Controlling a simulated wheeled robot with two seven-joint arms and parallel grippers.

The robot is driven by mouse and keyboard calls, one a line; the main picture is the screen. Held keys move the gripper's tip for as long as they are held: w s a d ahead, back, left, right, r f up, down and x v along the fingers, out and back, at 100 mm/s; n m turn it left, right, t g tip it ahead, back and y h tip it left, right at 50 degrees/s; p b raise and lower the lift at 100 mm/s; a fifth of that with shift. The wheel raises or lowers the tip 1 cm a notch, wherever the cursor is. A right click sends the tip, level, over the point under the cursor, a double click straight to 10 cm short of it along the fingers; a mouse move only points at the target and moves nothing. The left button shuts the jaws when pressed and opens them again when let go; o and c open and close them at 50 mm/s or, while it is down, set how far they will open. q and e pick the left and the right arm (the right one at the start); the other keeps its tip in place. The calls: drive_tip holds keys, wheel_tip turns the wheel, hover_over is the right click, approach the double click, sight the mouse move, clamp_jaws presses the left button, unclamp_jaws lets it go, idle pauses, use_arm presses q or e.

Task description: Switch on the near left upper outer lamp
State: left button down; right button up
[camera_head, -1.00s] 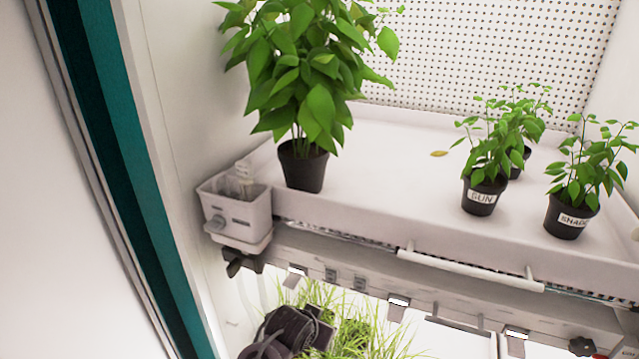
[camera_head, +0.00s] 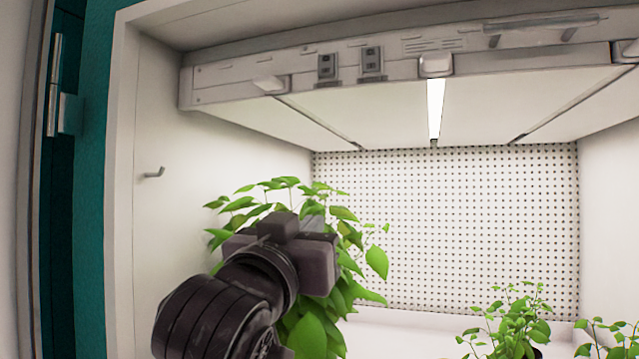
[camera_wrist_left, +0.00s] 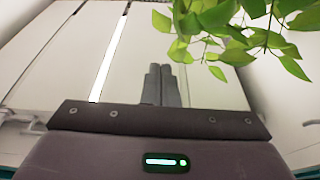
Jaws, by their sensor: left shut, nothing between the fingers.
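The upper lamp unit (camera_head: 400,68) spans the chamber's ceiling front. Its left outer lamp strip (camera_head: 320,122) is dark, with a pale paddle-like switch (camera_head: 270,85) at its front end. The middle strip (camera_head: 435,108) is lit, below another switch (camera_head: 436,65). The lit strip also shows in the left wrist view (camera_wrist_left: 110,55). My left gripper (camera_head: 313,226) is below the lamp unit, in front of the tall plant, apart from the switches. Its grey fingers are together and empty in the left wrist view (camera_wrist_left: 163,85). My right gripper is not in view.
The tall leafy plant (camera_head: 308,330) is behind and beside my left gripper; its leaves also show in the left wrist view (camera_wrist_left: 215,20). Two small rocker switches (camera_head: 327,66) (camera_head: 372,62) sit on the unit's front. A wall hook (camera_head: 154,173) is at left. Smaller plants (camera_head: 512,325) stand lower right.

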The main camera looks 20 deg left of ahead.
use_arm(q)
drive_tip(key=s+r+t, duration=0.4)
drive_tip(key=s+r, duration=0.6)
drive_tip(key=r, duration=0.4)
drive_tip(key=shift+d+r, duration=0.2)
drive_tip(key=shift+r, duration=0.1)
